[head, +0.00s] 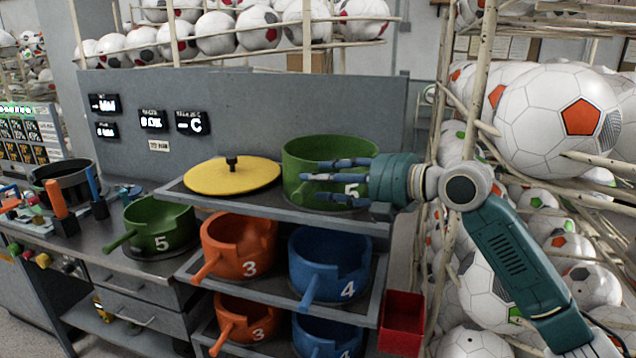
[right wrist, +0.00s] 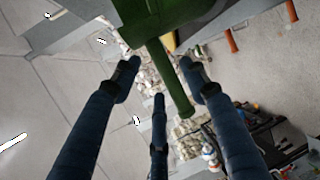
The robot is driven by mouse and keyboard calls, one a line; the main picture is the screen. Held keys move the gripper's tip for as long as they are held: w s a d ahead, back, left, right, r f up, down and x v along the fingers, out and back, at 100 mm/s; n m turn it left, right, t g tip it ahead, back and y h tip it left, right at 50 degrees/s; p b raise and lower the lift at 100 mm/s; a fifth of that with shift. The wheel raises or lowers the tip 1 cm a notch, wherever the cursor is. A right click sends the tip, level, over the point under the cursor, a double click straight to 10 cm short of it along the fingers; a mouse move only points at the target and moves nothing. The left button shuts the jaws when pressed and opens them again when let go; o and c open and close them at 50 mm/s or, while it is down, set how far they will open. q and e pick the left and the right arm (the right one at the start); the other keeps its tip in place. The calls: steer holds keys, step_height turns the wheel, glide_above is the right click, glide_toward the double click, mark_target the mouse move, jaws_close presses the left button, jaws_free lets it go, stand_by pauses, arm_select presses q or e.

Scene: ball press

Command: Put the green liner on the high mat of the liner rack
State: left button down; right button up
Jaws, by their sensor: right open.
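A green liner (head: 305,150) marked 5 stands upright on the top shelf of the liner rack (head: 250,208). The fingers of my right gripper (head: 322,180) are spread across its front in the head view. In the right wrist view the liner's green handle (right wrist: 178,88) lies between the open fingers (right wrist: 160,75); I cannot tell whether they touch it. Any mat beneath this liner is hidden. A second green liner (head: 150,215), also marked 5, stands on the bench to the left. My left gripper is out of view.
A yellow lid (head: 225,177) lies left of the liner on the top shelf. Orange liners (head: 240,240) and blue liners (head: 335,270) fill the lower shelves. A red bin (head: 402,322) hangs at the rack's right. Ball racks with poles (head: 470,80) stand close by my right arm.

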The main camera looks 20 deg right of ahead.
steer(key=b+v, duration=0.3)
steer(key=v, duration=0.7)
steer(key=shift+s, duration=0.2)
steer(key=shift+r, duration=0.1)
